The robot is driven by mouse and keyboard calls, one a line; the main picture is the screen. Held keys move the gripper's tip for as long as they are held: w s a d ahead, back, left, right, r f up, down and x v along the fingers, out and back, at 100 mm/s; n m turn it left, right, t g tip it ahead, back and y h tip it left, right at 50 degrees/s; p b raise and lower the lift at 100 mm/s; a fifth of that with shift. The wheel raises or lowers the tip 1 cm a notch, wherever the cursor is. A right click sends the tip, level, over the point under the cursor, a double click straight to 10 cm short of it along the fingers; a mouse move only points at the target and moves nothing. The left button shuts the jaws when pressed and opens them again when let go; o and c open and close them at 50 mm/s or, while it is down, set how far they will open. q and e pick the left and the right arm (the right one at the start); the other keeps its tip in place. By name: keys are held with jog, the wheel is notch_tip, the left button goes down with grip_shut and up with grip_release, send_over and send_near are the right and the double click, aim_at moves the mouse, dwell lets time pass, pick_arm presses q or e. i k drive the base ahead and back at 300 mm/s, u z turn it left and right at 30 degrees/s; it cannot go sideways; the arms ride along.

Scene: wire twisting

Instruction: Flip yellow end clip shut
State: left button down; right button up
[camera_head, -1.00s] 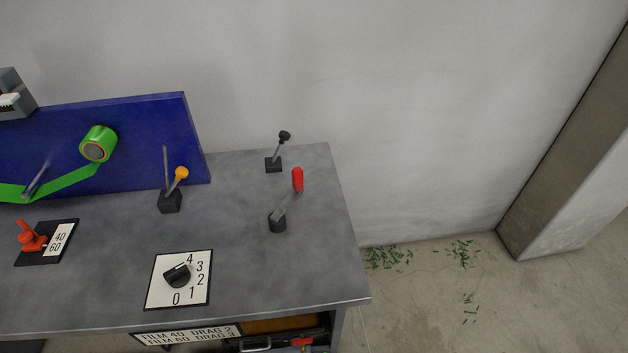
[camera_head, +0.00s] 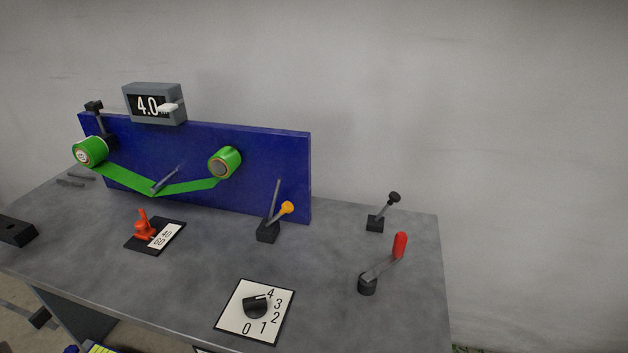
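The yellow-knobbed lever clip (camera_head: 287,208) stands on a small black block (camera_head: 268,232) at the right front of the blue panel. Its lever slants up to the right, and a thin grey bar rises beside it from the same block. The lever and bar spread apart in a V, with the knob end free. Neither of my grippers shows in the head view.
A blue panel (camera_head: 290,160) carries green film rolls (camera_head: 222,163) and a 4.0 display (camera_head: 148,105). A red-handled lever (camera_head: 400,246), a black-knobbed lever (camera_head: 376,223), a dial plate (camera_head: 232,318) and an orange lever (camera_head: 143,229) stand on the grey table (camera_head: 330,250).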

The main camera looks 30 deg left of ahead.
aim_at(288, 207)
jog(key=u, duration=1.05)
jog(key=k, duration=1.35)
jog(key=z, duration=0.7)
jog(key=i, duration=1.2)
jog(key=u, duration=0.35)
